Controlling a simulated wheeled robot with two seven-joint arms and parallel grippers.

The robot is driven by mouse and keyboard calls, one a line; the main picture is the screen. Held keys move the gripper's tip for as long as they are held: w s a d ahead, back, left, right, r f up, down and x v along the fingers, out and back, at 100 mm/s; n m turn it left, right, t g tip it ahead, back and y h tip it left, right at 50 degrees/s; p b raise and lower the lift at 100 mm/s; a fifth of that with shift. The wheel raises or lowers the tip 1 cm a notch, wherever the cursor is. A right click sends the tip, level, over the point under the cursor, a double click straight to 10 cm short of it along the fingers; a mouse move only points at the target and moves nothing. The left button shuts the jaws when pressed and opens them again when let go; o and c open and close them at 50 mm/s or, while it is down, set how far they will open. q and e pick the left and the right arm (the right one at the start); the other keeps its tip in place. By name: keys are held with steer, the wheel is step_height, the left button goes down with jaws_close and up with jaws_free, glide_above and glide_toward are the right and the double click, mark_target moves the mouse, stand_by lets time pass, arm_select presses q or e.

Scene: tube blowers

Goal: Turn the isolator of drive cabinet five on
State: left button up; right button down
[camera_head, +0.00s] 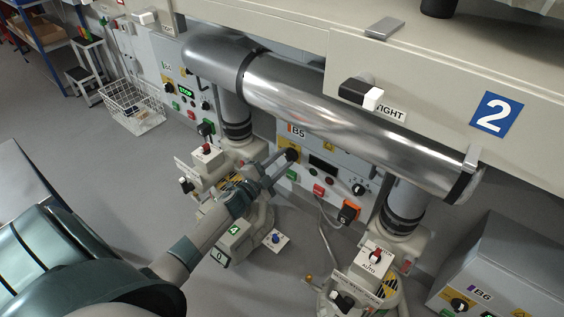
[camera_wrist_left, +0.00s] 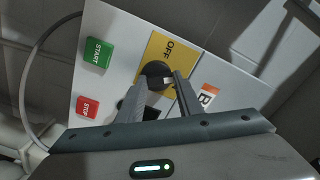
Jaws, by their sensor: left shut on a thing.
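Drive cabinet five (camera_head: 329,150), a pale grey box labelled B5, stands below the steel pipe. Its isolator (camera_head: 291,154) is a dark rotary knob on a yellow plate at the cabinet's left side. In the left wrist view the isolator knob (camera_wrist_left: 157,73) sits on the yellow plate (camera_wrist_left: 178,42), with the word OFF readable. My left gripper (camera_head: 279,165) reaches in from the lower left, and its fingertips (camera_wrist_left: 163,86) are shut on the knob, one on each side. The fingers hide part of the knob and plate. My right gripper is out of view.
A shiny steel pipe (camera_head: 330,110) runs above the cabinet. Valve housings (camera_head: 215,165) stand left and right (camera_head: 372,262) of it. Green START (camera_wrist_left: 97,53) and red STOP (camera_wrist_left: 88,105) buttons sit beside the isolator. Cabinet B6 (camera_head: 510,265) is at lower right.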

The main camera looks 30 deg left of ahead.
arm_select(q)
steer(key=shift+m, duration=0.5)
steer(key=m+b, duration=0.1)
steer(key=m, duration=0.3)
steer(key=shift+d, duration=0.15)
steer(key=shift+m+b, duration=0.35)
steer(key=shift+m, duration=0.35)
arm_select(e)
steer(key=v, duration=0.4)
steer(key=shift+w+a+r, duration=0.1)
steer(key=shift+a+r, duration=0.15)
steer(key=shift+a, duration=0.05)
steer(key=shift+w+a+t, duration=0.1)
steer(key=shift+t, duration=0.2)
arm_select(q)
steer(key=o, duration=1)
steer(key=shift+o, duration=0.2)
steer(key=shift+s, duration=0.1)
steer(key=s+a, duration=0.1)
steer(key=s, duration=1.6)
steer(key=shift+a, duration=0.15)
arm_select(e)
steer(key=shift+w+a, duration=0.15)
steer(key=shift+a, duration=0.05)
